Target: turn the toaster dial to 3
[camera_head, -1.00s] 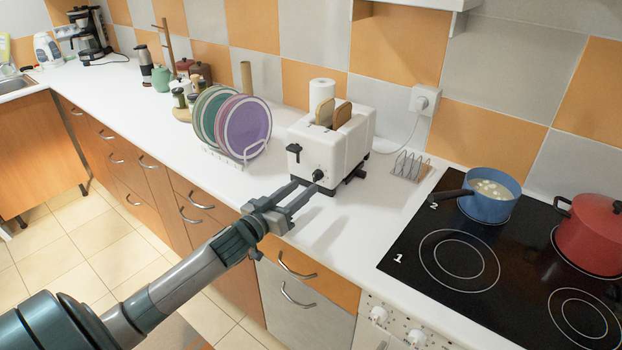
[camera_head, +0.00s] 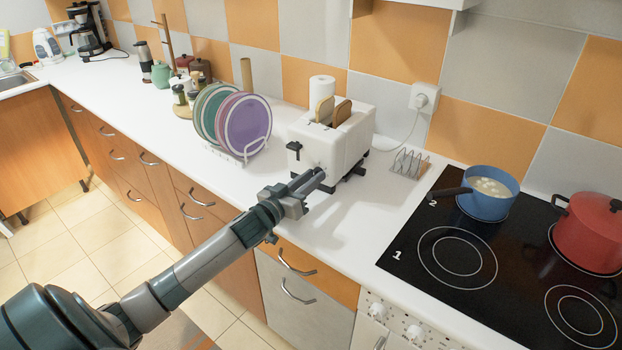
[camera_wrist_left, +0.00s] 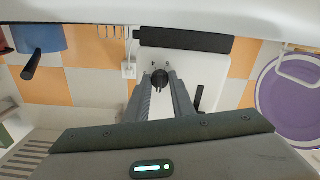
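The white toaster (camera_head: 341,139) stands on the counter with two bread slices in its top and a black lever (camera_head: 295,148) on its front. It appears upside down in the left wrist view (camera_wrist_left: 208,80). My left gripper (camera_head: 317,179) reaches its front, low beside the lever. In the left wrist view, the dark round dial (camera_wrist_left: 159,79) lies between the tips of my left gripper (camera_wrist_left: 161,84). The fingers are apart, one on each side of the dial; contact is unclear. My right gripper is out of view.
A plate rack (camera_head: 240,155) with several plates stands left of the toaster. A metal toast rack (camera_head: 409,163) and the black hob (camera_head: 450,225) with a blue saucepan (camera_head: 489,199) and red pot (camera_head: 587,234) are to the right. The counter's front strip is clear.

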